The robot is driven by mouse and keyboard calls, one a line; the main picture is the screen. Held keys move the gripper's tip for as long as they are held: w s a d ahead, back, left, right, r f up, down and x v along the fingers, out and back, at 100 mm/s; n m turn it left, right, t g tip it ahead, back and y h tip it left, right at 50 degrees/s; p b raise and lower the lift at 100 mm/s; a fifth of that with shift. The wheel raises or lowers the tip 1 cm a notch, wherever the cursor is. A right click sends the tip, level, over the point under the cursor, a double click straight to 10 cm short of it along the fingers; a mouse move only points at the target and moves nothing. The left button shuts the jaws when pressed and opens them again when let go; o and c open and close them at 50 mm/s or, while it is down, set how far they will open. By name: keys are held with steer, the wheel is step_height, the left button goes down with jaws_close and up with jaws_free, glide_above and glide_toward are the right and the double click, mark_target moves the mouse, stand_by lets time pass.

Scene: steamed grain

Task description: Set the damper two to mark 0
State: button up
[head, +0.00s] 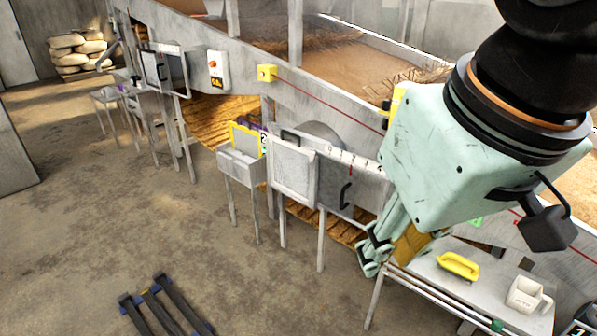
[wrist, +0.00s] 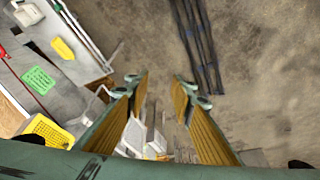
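A grey sliding damper panel with a black handle (head: 345,196) stands on the side of the long grey trough in the head view. A light grey plate (head: 293,170) is beside it on the left. A scale with small marks and a red pointer (head: 351,170) runs along the top. A small "2" sign shows just left of the plate, so this looks like damper two; I cannot read its setting. My gripper (head: 373,250) is right of and below the handle, apart from it. In the wrist view my gripper (wrist: 160,84) is open and empty, over the floor.
A side table (head: 430,275) at the lower right carries a yellow scoop (head: 459,265) and a white mug-like container (head: 526,294). Another damper with a handle (head: 160,66) is farther left. Dark rails (head: 165,308) lie on the floor; the floor at left is clear.

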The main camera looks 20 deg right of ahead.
steer(key=w+d+f+t+h, duration=0.1)
steer(key=w+d, duration=0.3)
steer(key=w, duration=1)
steer(key=w+d+f+t, duration=0.1)
steer(key=w+d+t, duration=0.15)
steer(key=w, duration=1.15)
steer(key=w+d+f+t+p, duration=0.1)
steer(key=w+d+f, duration=0.25)
steer(key=w, duration=0.45)
steer(key=w+d+f+n+t, duration=0.1)
steer(key=w+d+f, duration=0.2)
steer(key=w+f, duration=0.35)
steer(key=w+d+f+t+p, duration=0.1)
steer(key=w+d+f, duration=0.15)
steer(key=w, duration=0.75)
steer(key=w+d+f+t+y, duration=0.15)
steer(key=w+d+f, duration=0.25)
steer(key=f, duration=0.4)
steer(key=w+d+f+t+h, duration=0.1)
steer(key=w+d+f+t, duration=0.15)
steer(key=w+f, duration=0.4)
steer(key=s+d+f+t, duration=0.1)
steer(key=s+f, duration=0.3)
steer(key=f, duration=0.4)
steer(key=s+d+f+m+t+p, duration=0.1)
steer(key=s+d+f, duration=0.3)
steer(key=f, duration=0.5)
steer(key=shift+s+f+t, duration=0.25)
steer(key=shift+s+t, duration=0.25)
steer(key=shift+t, duration=0.25)
